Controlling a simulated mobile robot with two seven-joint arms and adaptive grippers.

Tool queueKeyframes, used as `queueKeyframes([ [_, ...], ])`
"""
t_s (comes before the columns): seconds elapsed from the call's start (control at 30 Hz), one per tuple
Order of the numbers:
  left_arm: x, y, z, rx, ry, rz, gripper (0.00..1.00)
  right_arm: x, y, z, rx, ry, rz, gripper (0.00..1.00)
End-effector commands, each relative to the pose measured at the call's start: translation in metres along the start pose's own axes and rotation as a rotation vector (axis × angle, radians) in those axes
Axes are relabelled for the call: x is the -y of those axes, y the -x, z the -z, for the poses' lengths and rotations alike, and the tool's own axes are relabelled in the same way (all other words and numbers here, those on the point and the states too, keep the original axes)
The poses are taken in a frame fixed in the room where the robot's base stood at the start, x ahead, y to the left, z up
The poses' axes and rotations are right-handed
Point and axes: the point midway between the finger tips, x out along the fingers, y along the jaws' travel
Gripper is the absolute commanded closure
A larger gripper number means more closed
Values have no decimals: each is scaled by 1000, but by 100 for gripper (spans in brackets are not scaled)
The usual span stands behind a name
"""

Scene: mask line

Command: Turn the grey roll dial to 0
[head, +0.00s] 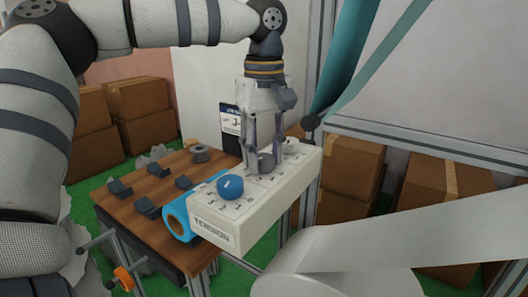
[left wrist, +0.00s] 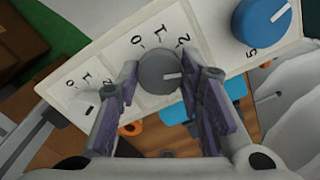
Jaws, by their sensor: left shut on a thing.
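A white control box (head: 262,200) marked TENSION carries a row of dials with printed numbers. The grey dial (left wrist: 160,72) shows in the left wrist view between my left gripper's fingers (left wrist: 166,85). Its white pointer line points right, nearer the 2 than the 1 or the 0 printed above it. In the head view my left gripper (head: 262,163) comes down from above onto the box's top, and its fingers mostly hide the grey dial. The gripper is shut on the dial. My right gripper is not in view.
A large blue dial (head: 230,187) and a white dial (head: 291,145) flank the grey one. A blue roll (head: 178,217) lies beside the box. Several dark blocks (head: 148,207) are on the wooden table (head: 125,222). Cardboard boxes (head: 138,97) stand behind.

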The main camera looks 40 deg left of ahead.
Motion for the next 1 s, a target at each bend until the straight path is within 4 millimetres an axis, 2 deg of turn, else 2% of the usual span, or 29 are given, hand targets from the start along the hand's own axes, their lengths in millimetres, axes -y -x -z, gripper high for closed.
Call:
queueKeyframes([
  [0.37,0,0,0,0,131,2,94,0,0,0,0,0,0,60],
  [1.0,0,0,0,-1,723,1,94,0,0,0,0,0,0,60],
])
